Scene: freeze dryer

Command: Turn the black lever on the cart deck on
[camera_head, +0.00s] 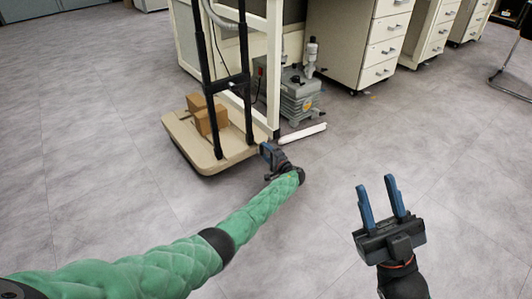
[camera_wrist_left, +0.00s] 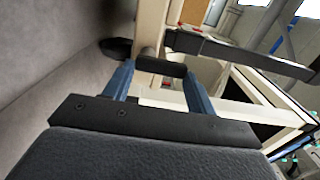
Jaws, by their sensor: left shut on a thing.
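The cart has a beige deck (camera_head: 178,135) with rounded corners and stands left of centre in the head view. My left gripper (camera_head: 268,150) is at the deck's near right corner. In the left wrist view my left gripper's two blue fingers (camera_wrist_left: 160,76) are on either side of a short black piece, which looks like the black lever (camera_wrist_left: 160,69). The gripper is shut on it. In the head view the lever is hidden behind the gripper. My right gripper (camera_head: 376,181) is open and empty above bare floor at the right.
Cardboard boxes (camera_head: 206,119) sit on the deck beside the cart's black upright frame (camera_head: 202,55). A grey pump (camera_head: 300,98) and a white bar (camera_head: 303,132) are to its right. White drawer cabinets (camera_head: 385,50) stand behind. The floor in front is clear.

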